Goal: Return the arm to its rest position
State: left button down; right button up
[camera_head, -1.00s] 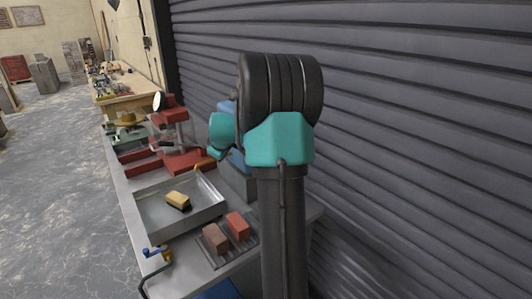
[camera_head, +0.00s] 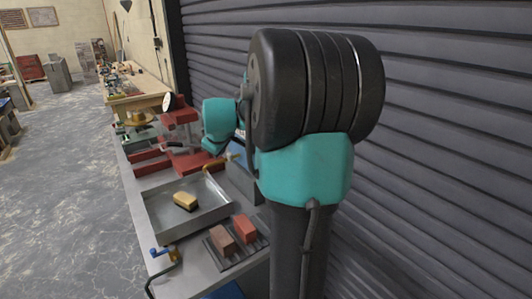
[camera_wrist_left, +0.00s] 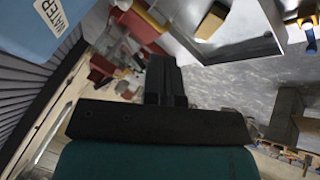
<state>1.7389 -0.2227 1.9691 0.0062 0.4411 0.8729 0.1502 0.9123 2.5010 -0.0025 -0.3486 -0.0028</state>
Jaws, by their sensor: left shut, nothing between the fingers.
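My left gripper (camera_wrist_left: 166,82) shows in the left wrist view as black fingers shut together, with nothing between them. It points toward the blurred bench and floor and touches nothing that I can see. In the head view my teal and black arm fills the middle right and stands upright in front of the grey slatted shutter (camera_head: 440,150). The gripper itself cannot be made out in the head view. My right gripper shows in neither view.
A metal tray (camera_head: 157,216) holding a yellow block (camera_head: 185,201) is on the bench. A red stand (camera_head: 181,118) is farther back. A blue tub marked WATER (camera_wrist_left: 30,30) shows in the left wrist view. Open floor (camera_head: 60,200) lies left.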

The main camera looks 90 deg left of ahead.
pick_arm(q)
jog(key=shift+d+r, duration=0.3)
jog(key=shift+r, duration=0.05)
